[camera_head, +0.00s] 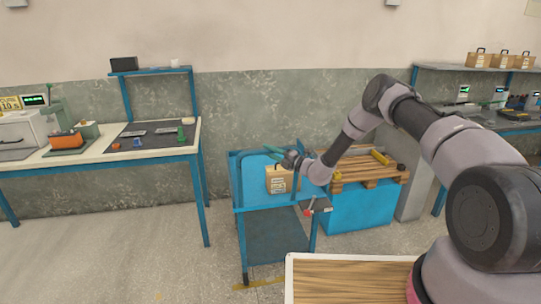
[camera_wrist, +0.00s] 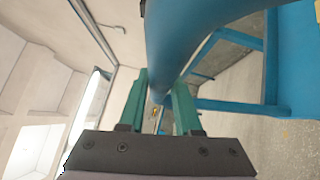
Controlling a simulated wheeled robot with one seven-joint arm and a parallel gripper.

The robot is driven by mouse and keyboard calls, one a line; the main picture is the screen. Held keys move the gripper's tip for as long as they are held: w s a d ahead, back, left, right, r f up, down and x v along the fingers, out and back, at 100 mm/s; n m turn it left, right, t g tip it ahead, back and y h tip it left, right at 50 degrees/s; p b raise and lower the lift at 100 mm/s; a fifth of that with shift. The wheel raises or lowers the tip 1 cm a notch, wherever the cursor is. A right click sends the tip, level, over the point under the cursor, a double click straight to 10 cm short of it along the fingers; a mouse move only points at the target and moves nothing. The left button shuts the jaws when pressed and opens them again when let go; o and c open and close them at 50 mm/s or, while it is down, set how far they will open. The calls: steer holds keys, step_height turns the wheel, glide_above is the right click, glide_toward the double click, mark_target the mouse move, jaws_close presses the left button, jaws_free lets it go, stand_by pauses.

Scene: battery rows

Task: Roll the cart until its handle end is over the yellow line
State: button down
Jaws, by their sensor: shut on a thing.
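The blue cart (camera_head: 276,208) stands on the floor between the workbench and a blue crate, with a grey lower deck. My gripper (camera_head: 273,150) is at the top of its blue frame, partly hidden by my wrist. In the wrist view the teal fingers of my gripper (camera_wrist: 160,98) are shut around a thick blue tube (camera_wrist: 180,40), which looks like the cart's handle. The yellow line (camera_head: 262,283) shows as a short, worn strip on the floor by the cart's near left foot. The rest of it is hidden by the cart and a wooden top.
A workbench (camera_head: 110,148) with tools stands left of the cart. A blue crate (camera_head: 362,210) with a wooden pallet stands close on its right. A wood-topped surface (camera_head: 345,280) is in front at the right. Floor at the front left is clear.

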steer(key=shift+w+a+f, duration=0.1)
steer(key=shift+w, duration=0.6)
steer(key=c, duration=0.6)
jaws_free()
steer(key=v, duration=1)
steer(key=shift+s+d, duration=0.25)
steer(key=shift+d, duration=0.05)
